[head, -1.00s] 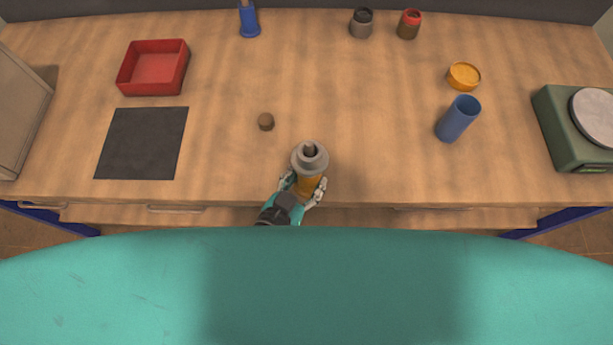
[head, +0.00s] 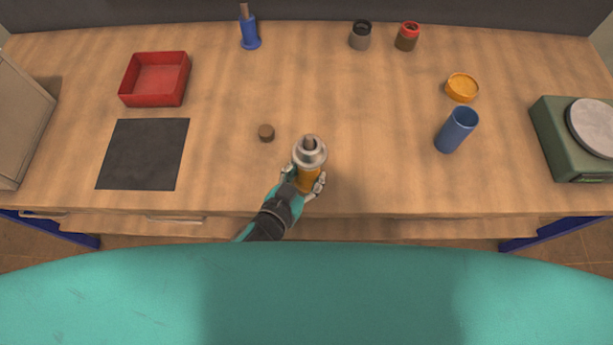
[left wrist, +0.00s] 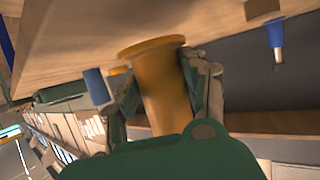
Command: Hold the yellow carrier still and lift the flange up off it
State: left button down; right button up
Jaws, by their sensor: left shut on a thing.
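The yellow carrier (head: 307,180) stands near the front edge of the bench in the head view. The grey flange (head: 310,153) sits on top of it, with a darker stub at its centre. My left gripper (head: 306,186) is shut on the carrier, one finger on each side of its body. In the left wrist view the carrier (left wrist: 163,92) shows between the fingers (left wrist: 165,88), with its wide end against the wooden surface. The flange cannot be made out in that view. My right gripper is in neither view.
A small brown cylinder (head: 266,132) lies behind and left of the carrier. A dark mat (head: 143,154) and red tray (head: 128,90) are at left. A blue cup (head: 457,131), orange dish (head: 462,88) and green scale (head: 552,130) are at right.

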pick_arm(q)
jog(key=shift+w+f+b, duration=0.15)
jog(key=shift+w+f, duration=0.3)
jog(key=shift+w, duration=1.5)
jog(key=shift+w+f+b, duration=0.15)
jog(key=shift+w+f, duration=0.25)
jog(key=shift+w, duration=1.55)
jog(key=shift+w+f+b, duration=0.15)
jog(key=shift+w+f, duration=0.3)
jog(key=shift+w, duration=1.5)
jog(key=shift+f, duration=0.2)
jog(key=shift+f, duration=0.2)
jog(key=c, duration=0.7)
grip_release()
jog(key=shift+s, duration=0.1)
jog(key=shift+f, duration=0.1)
